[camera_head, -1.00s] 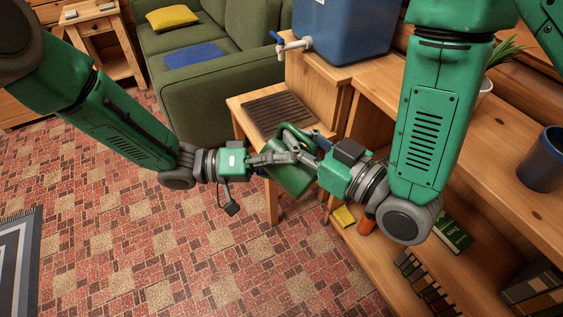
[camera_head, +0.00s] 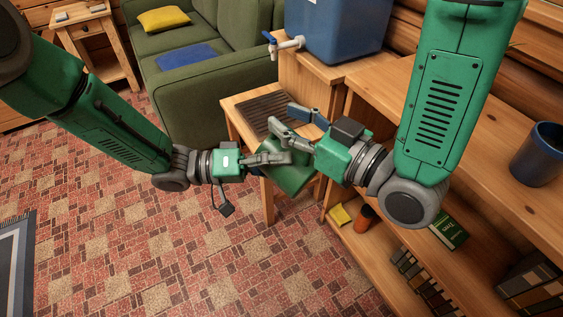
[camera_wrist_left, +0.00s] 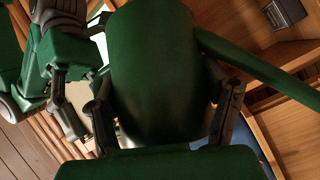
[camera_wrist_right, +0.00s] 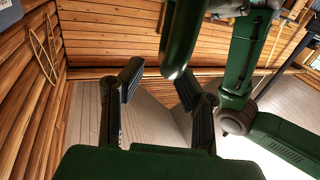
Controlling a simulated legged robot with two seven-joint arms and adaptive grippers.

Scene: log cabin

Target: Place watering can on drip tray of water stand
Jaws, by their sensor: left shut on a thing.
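The green watering can (camera_head: 290,180) hangs in the air in front of the water stand, partly hidden by my grippers. It fills the middle of the left wrist view (camera_wrist_left: 155,70). My left gripper (camera_head: 285,152) is shut on the can's body, with a finger on each side. My right gripper (camera_head: 283,117) is open just above the can, its fingers spread; a rounded green part shows past its fingertips in the right wrist view (camera_wrist_right: 182,40). The dark slatted drip tray (camera_head: 262,112) lies empty on the wooden water stand (camera_head: 235,103), behind the can.
A blue water tank (camera_head: 340,30) with a tap (camera_head: 288,44) stands above the drip tray. A wooden shelf unit (camera_head: 400,95) with a blue mug (camera_head: 538,155) is on the right. A green sofa (camera_head: 190,105) stands behind left.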

